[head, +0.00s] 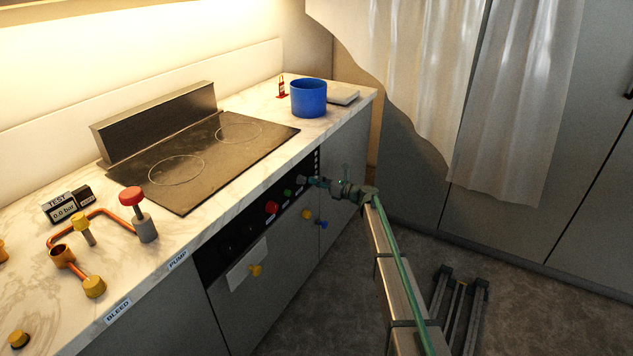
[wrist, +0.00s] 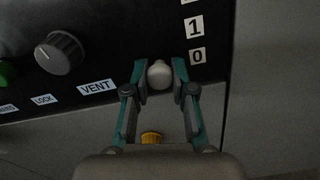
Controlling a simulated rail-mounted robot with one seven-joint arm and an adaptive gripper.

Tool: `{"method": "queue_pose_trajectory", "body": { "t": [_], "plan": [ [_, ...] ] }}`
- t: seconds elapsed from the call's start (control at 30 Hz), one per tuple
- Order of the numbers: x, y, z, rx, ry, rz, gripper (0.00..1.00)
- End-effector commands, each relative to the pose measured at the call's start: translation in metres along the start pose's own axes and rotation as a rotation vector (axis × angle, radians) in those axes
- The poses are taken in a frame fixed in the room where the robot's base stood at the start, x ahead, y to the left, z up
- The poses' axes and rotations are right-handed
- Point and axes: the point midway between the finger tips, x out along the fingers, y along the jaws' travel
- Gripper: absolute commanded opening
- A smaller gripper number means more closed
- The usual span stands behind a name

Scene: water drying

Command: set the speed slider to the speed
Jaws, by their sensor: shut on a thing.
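The speed slider's pale rounded knob (wrist: 160,74) sits on the black panel, beside the labels "1" (wrist: 194,27) and "0" (wrist: 197,56), level with or slightly below the "0". My gripper (head: 317,182) is at the right end of the panel in the head view, and its fingers hide the knob there. In the wrist view the two teal-and-grey fingers stand on either side of the knob and are shut on it. The number scale (head: 317,162) shows as a small column of white labels in the head view.
A grey dial (wrist: 59,53) above the "VENT" label (wrist: 97,87) and a green button (wrist: 6,72) lie left of the knob. A red knob (head: 271,207) is farther along the panel. A yellow knob (wrist: 152,138) is below. The counter (head: 230,178) overhangs the panel.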

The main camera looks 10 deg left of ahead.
Motion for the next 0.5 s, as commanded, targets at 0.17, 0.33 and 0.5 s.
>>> {"method": "queue_pose_trajectory", "body": {
  "t": [0.17, 0.33, 0.5],
  "plan": [
    [0.000, 0.005, 0.021, -0.001, -0.001, 0.001, 0.00],
    [0.000, 0.013, 0.053, -0.002, 0.000, 0.001, 0.00],
    [0.000, 0.014, 0.059, 0.000, 0.001, 0.000, 0.00]
  ]
}}
